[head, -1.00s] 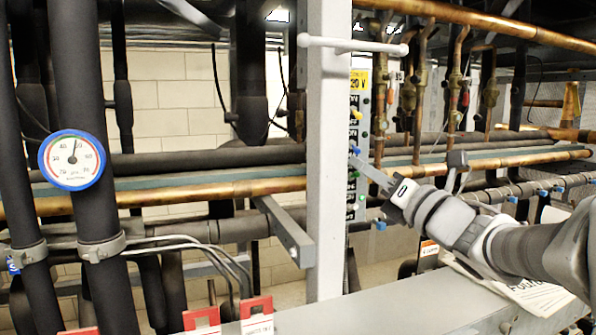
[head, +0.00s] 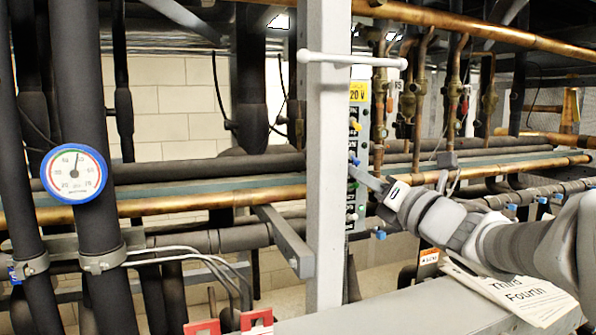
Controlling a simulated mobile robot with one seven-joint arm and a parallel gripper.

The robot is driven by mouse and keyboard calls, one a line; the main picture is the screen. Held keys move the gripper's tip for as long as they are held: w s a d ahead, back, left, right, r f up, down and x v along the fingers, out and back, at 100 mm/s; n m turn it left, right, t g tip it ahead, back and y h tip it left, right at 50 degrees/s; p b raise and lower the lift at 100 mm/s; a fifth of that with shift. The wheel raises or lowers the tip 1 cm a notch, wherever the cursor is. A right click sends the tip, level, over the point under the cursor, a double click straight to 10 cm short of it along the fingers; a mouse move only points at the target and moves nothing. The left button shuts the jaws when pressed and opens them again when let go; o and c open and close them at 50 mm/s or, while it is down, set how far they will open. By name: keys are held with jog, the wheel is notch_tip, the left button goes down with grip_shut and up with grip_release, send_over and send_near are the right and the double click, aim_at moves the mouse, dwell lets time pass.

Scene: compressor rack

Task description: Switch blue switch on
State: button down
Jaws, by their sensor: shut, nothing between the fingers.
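A narrow grey switch panel (head: 363,112) stands just right of the pale upright post, with a yellow label at its top. A small blue switch (head: 354,160) is on the panel, partly hidden at the post's edge. Its on or off position is too small to tell. My gripper (head: 353,171) reaches in from the right, its thin fingers shut and empty. The fingertips are at the panel just below the blue switch; I cannot tell whether they touch it.
A yellow switch (head: 355,126) sits above the blue one. The pale post (head: 327,200) with a crossbar stands close left of the fingertips. Copper and black pipes run behind. A round gauge (head: 74,174) is at left. Papers (head: 515,292) lie on the grey beam below my arm.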

jog(key=shift+s+d+r+g+h+p, duration=0.15)
jog(key=shift+r+g+h+p, duration=0.25)
jog(key=shift+p, duration=0.7)
jog(key=shift+s+a+r+g+h+p, duration=0.1)
jog(key=shift+r+g+p, duration=0.15)
jog(key=shift+g+p, duration=0.6)
jog(key=shift+r+p, duration=0.1)
jog(key=shift+p, duration=0.5)
jog(key=shift+m, duration=0.3)
jog(key=shift+p, duration=0.3)
jog(key=shift+s+d+r+g+h+p, duration=0.15)
jog(key=shift+g+h+p, duration=0.3)
jog(key=shift+p, duration=0.65)
jog(key=shift+s+a+r+g+h+p, duration=0.1)
jog(key=shift+r+g+h+p, duration=0.3)
jog(key=shift+p, duration=1.15)
jog(key=shift+f, duration=0.1)
